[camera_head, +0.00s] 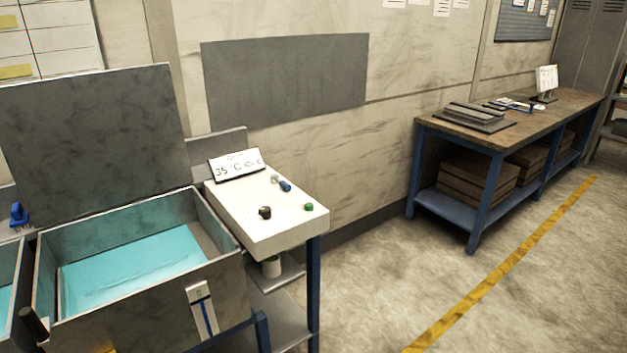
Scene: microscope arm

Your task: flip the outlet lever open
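An open tank (150,305) of blue-green liquid stands at the left with its grey lid (95,135) raised. A light plate with a dark blue strip (203,308) is on the tank's front face. A black handle-like piece (33,325) sticks out at the tank's lower left corner. A blue fitting (19,215) shows at the left edge. I cannot tell which of these, if any, is the outlet lever, or how it is set. Neither of my grippers is in view.
A white-topped stand (270,215) beside the tank carries a "35 °C" sign (237,165) and several small knobs or caps. A workbench (545,115) stands at the back right. The floor between is clear, with a yellow line (500,265).

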